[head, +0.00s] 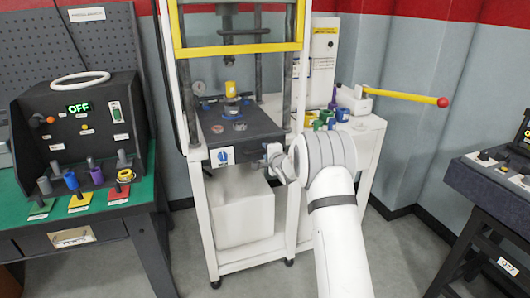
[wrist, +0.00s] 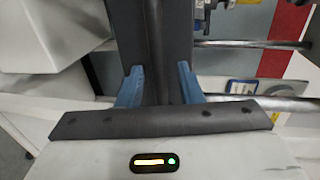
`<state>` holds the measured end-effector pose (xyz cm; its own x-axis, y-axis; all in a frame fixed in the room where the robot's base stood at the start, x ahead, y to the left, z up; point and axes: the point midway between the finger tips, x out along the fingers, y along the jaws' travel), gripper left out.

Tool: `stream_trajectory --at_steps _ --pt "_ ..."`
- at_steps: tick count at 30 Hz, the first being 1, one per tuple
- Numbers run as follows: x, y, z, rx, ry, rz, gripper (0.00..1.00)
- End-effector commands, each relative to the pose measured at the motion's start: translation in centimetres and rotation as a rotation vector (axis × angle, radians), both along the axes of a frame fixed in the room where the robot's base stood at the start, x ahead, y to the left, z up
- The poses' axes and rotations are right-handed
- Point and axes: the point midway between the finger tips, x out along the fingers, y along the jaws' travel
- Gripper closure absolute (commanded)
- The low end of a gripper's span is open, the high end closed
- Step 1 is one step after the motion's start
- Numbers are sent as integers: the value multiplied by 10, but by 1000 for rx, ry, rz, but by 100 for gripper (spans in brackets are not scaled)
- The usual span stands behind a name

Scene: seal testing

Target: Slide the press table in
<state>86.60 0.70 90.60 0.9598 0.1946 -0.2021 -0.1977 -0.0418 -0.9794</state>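The press table (head: 245,133) is a dark grey slab in the white press frame, with small round parts on top and a white front plate with a blue dial mark (head: 222,157). It looks drawn out toward the front of the frame. My gripper (head: 272,152) is at the table's front right corner. In the wrist view the two blue fingers of my gripper (wrist: 160,68) stand apart, with a dark bar (wrist: 158,35) showing between or behind them. The fingers look open; I cannot tell whether they touch it. The blue dial mark also shows there (wrist: 242,88).
The press frame has a yellow guard (head: 237,49) above and white posts at the sides. A side stand on the right holds coloured cups and a yellow lever (head: 405,96) with a red knob. A green-topped bench (head: 140,195) stands left, a dark console (head: 495,185) right.

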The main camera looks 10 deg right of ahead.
Motion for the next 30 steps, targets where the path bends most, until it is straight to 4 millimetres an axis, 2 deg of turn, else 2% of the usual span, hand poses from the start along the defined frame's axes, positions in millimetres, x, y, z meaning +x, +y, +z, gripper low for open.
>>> stream_trajectory --at_steps 6,12,18,30 --pt "-26 -7 6 0 0 -2 67" --pt "-43 -10 10 0 -1 -1 67" --pt "-49 -11 10 0 0 -1 67" --pt "-50 -11 11 0 -1 -1 67"
